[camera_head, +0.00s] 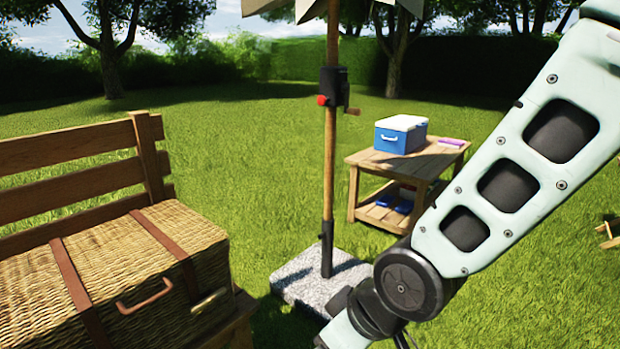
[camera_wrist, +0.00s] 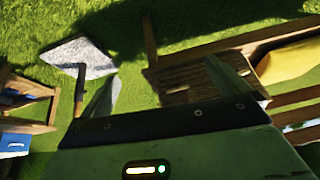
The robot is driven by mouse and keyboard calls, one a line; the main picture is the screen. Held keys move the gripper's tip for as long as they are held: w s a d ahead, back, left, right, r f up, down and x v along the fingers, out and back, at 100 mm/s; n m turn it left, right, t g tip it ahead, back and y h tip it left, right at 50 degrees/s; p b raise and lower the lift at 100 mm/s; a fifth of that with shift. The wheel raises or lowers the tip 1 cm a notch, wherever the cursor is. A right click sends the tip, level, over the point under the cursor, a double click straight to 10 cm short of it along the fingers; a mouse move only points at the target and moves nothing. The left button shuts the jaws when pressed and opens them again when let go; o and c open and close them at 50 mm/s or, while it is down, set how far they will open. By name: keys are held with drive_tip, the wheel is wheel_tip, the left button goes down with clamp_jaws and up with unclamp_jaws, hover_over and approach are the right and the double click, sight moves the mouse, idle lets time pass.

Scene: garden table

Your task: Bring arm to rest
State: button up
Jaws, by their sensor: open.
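My gripper (camera_wrist: 168,88) shows in the wrist view with its two fingers spread wide apart. It is open and nothing is between the fingers. Grass and part of a wooden piece of furniture lie behind it. In the head view my arm comes in from the upper right and slants down to the bottom edge. My gripper is out of that view.
A wicker basket (camera_head: 150,285) sits on a wooden bench (camera_head: 80,152) at left. A parasol pole (camera_head: 330,180) stands in a stone base (camera_head: 300,275), left of my arm. A blue cooler (camera_head: 392,138) stands on a wooden side table (camera_head: 425,162) behind it.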

drive_tip(key=s+d+r+m+g+h+p, duration=0.1)
drive_tip(key=s+d+r+g+h, duration=0.1)
drive_tip(key=s+d+r, duration=0.3)
drive_tip(key=s+d+r+m+g+h+p, duration=0.1)
drive_tip(key=s+d+r+h, duration=0.1)
drive_tip(key=s+d, duration=0.45)
wheel_tip(320, 180, up, 25)
drive_tip(key=p, duration=2.4)
drive_tip(key=shift+a+p, duration=0.3)
drive_tip(key=shift+p, duration=0.1)
drive_tip(key=shift+s, duration=0.1)
